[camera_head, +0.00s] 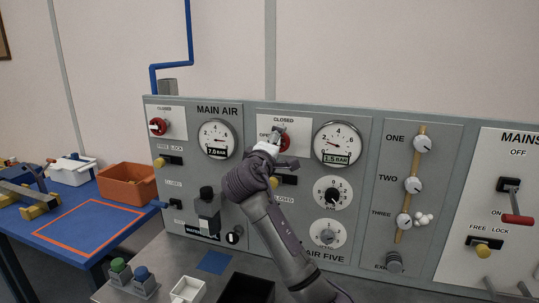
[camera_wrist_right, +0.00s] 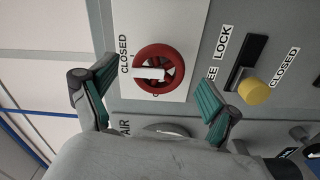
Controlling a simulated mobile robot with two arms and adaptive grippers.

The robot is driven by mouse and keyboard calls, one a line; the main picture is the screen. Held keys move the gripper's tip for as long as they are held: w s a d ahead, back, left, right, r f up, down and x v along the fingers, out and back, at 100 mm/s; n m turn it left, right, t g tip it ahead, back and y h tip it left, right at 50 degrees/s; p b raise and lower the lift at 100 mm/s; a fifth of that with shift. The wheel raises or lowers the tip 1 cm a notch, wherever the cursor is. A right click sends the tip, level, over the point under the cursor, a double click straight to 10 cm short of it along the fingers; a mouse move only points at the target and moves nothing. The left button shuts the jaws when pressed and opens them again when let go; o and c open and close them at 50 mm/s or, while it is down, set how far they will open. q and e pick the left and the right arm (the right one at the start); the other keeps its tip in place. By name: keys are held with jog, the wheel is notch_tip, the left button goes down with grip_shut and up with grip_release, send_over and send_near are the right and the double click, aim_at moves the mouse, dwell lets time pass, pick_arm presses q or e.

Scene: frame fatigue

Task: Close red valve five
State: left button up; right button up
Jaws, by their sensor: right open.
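Red valve five (camera_head: 284,141) is a red round knob on a white plate in the AIR FIVE panel, partly hidden by my right gripper in the head view. In the right wrist view the red valve (camera_wrist_right: 173,58) shows whole, and its white bar points to the CLOSED label (camera_wrist_right: 123,55). My right gripper (camera_head: 270,146) is open at the valve. In the wrist view its two fingers (camera_wrist_right: 157,76) stand apart on either side of the knob, with no clear contact. My left gripper is not in view.
Another red valve (camera_head: 158,127) is at the left under MAIN AIR. A yellow-knobbed lock (camera_head: 287,180) sits just below valve five. The AIR FIVE gauge (camera_head: 337,144) reads 1.5 BAR. A blue table (camera_head: 60,245) with an orange bin (camera_head: 128,184) stands left.

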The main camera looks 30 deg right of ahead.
jog(key=v, duration=0.8)
jog(key=shift+s+a, duration=0.1)
jog(key=shift+s, duration=0.05)
